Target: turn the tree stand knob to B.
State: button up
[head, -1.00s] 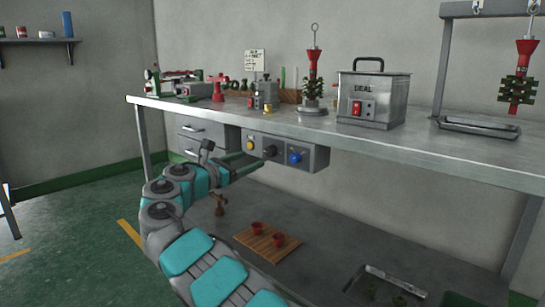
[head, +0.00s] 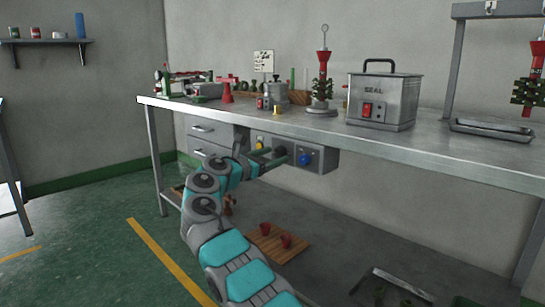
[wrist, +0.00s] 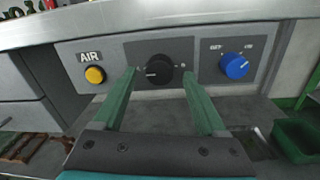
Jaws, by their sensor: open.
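A black round knob (wrist: 158,70) sits on the dark middle section of the control panel under the bench edge. A pale mark on its face lies toward the left. Small labels flank it, too blurred to read. My gripper (wrist: 158,77) is open, its two green fingers to the left and right of the knob in the wrist view. I cannot tell whether they touch it. In the head view my gripper (head: 281,157) is at the panel front and partly hides the knob. The tree stand (head: 321,109), holding a red and green tree, stands on the bench above.
A yellow button (wrist: 95,75) marked AIR is left of the black knob, and a blue knob (wrist: 234,66) is right of it. The bench edge (wrist: 150,20) overhangs the panel. Below, a wooden board (head: 265,240) with red cups lies on the lower shelf.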

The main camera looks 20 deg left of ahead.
jog(key=shift+c, duration=0.2)
grip_shut()
dwell(0.3)
jog(key=shift+r, duration=0.15)
